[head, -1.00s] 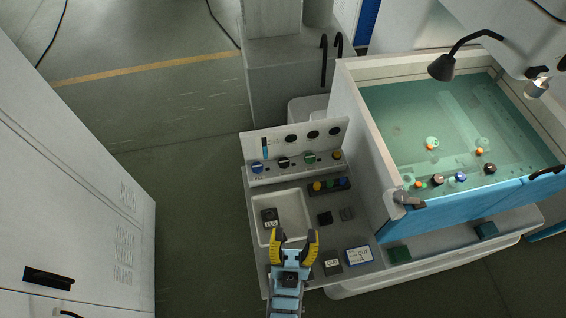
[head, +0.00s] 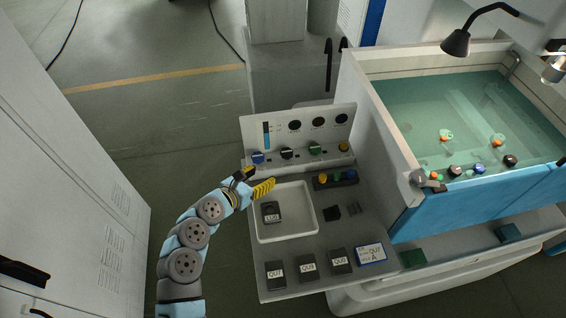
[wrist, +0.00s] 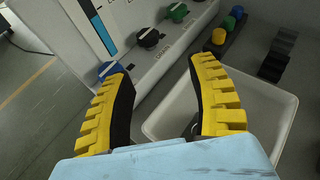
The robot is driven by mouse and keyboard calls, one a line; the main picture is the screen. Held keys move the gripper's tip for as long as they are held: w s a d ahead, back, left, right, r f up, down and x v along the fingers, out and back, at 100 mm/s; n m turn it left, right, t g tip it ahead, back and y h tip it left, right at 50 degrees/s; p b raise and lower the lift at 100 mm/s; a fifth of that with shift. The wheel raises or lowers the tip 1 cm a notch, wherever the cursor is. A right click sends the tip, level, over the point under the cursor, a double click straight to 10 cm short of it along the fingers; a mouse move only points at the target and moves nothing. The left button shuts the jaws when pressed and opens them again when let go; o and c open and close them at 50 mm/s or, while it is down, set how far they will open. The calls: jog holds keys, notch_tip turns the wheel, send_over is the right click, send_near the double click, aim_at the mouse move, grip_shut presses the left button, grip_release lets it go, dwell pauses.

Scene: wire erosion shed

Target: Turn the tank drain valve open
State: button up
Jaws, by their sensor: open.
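A grey fitting with a dark handle (head: 427,181) sits at the tank's near left corner. My gripper (head: 259,181) is open and empty, just in front of the blue knob. In the wrist view, the blue knob (wrist: 110,70) shows beside the left fingertip, and the black knob (wrist: 150,37) lies beyond the gap between the fingers.
A white tray (head: 262,228) holding a dark labelled block (head: 271,211) lies beside the gripper. A button block (head: 336,180) sits right of it, and several dark labelled blocks stand along the front edge. The water-filled tank (head: 395,205) stands at the right. Open floor lies left.

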jog(key=a, duration=0.2)
jog(key=p, duration=0.1)
send_near(284, 154)
jog(key=shift+y, duration=0.3)
jog(key=x, duration=0.8)
jog(key=shift+w+d+r, duration=0.1)
jog(key=shift+d+r, duration=0.1)
jog(key=shift+d, duration=0.15)
jog(key=shift+w+d+f, duration=0.3)
jog(key=shift+w+f, duration=0.1)
jog(key=shift+w, duration=0.05)
jog(key=shift+w+d, duration=0.25)
jog(key=shift+w, duration=0.05)
jog(key=shift+f, duration=0.15)
jog(key=c, duration=0.9)
